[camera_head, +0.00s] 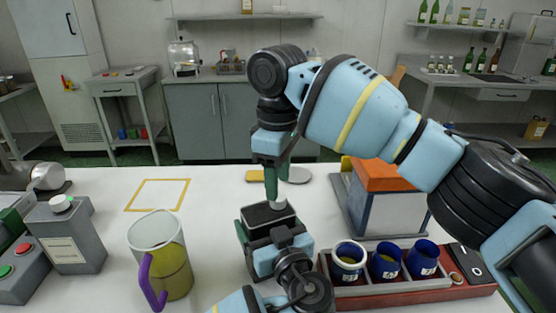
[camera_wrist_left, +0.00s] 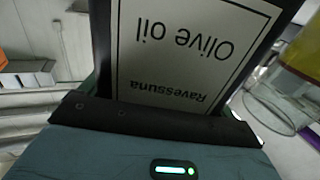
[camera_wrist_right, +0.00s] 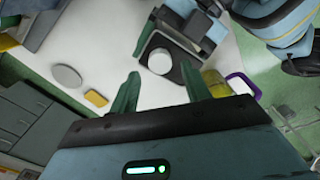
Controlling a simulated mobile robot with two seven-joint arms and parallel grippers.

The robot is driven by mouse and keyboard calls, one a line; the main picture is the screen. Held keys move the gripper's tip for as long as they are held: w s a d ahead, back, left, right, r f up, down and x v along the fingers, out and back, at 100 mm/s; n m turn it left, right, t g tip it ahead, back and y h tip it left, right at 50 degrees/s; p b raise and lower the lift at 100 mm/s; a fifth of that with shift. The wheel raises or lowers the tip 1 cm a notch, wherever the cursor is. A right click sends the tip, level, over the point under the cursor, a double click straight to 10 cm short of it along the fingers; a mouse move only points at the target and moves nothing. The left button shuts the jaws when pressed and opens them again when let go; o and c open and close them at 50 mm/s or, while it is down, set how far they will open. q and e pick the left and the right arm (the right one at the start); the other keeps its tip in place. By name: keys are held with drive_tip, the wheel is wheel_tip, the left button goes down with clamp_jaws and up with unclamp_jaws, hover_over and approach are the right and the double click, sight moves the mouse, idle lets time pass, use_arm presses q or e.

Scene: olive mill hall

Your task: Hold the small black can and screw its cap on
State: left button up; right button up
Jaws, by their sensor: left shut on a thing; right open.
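The small black can (camera_head: 262,213) stands upright on the white table in the head view. My left gripper (camera_head: 266,240) is shut on it from the near side. In the left wrist view the can's white label (camera_wrist_left: 185,60) reads "Olive oil Ravessuna", upside down. A pale round cap (camera_head: 278,204) shows at the can's top; it also shows in the right wrist view (camera_wrist_right: 160,61). I cannot tell whether it is threaded tight. My right gripper (camera_head: 276,182) points down just above the cap. In the right wrist view its green fingers (camera_wrist_right: 160,90) are apart, with nothing between them.
A jug with a purple handle (camera_head: 168,268) stands left of the can. A red tray (camera_head: 400,293) with blue cups stands at the right, before an orange-topped box (camera_head: 378,178). A grey disc (camera_head: 298,175) and yellow block (camera_head: 255,176) lie behind. A yellow outline (camera_head: 158,181) is empty.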

drive_tip(key=shift+f, duration=1.8)
drive_tip(key=c, duration=1)
drive_tip(key=o, duration=1.1)
drive_tip(key=shift+o, duration=0.2)
drive_tip(key=shift+r, duration=0.15)
wheel_tip(320, 180, up, 12)
use_arm(q)
drive_tip(key=o, duration=1.6)
drive_tip(key=shift+o, duration=0.2)
